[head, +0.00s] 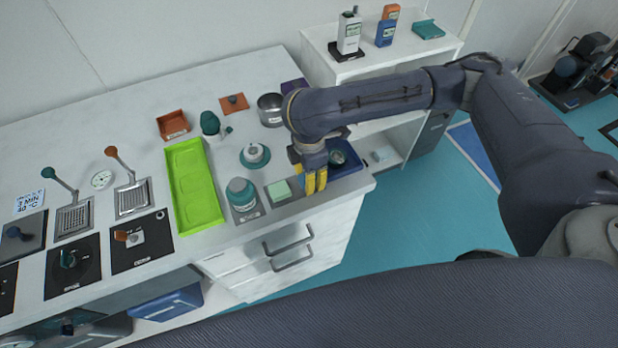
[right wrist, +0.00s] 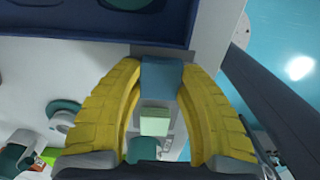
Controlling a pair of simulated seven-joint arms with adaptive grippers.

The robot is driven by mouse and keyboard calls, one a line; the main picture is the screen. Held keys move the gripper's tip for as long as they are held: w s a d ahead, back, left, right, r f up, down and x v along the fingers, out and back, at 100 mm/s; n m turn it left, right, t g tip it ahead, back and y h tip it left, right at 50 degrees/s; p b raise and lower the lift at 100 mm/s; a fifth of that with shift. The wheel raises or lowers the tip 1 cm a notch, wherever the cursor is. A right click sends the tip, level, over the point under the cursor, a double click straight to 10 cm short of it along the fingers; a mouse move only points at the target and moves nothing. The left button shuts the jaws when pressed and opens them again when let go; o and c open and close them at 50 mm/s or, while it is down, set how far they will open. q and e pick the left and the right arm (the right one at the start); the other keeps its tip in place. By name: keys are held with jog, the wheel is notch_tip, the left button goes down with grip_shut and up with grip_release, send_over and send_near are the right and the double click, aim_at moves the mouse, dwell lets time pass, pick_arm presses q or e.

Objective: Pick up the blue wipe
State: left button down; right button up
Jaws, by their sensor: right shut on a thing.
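The blue wipe (right wrist: 161,80) is a small blue block between the yellow fingertips of my right gripper (right wrist: 160,72) in the right wrist view. The gripper is shut on it. In the head view my right gripper (head: 314,182) points down over the worktop's front right part, and the blue wipe cannot be made out there. A pale green block (head: 278,190) lies on a grey mat just left of the gripper; it also shows in the right wrist view (right wrist: 154,124). I cannot tell whether the blue wipe touches the worktop. My left gripper is not in view.
A blue tray (head: 351,166) is close to the right of the gripper. A teal-lidded jar (head: 241,194), a small teal-and-white piece (head: 254,154) and a metal bowl (head: 270,109) stand nearby. A lime green tray (head: 194,190) lies further left. The worktop's front edge is close.

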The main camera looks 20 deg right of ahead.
jog(key=shift+r, duration=0.1)
notch_tip(320, 180, up, 20)
dwell(0.8)
jog(key=shift+o, duration=1.2)
jog(key=c, duration=0.6)
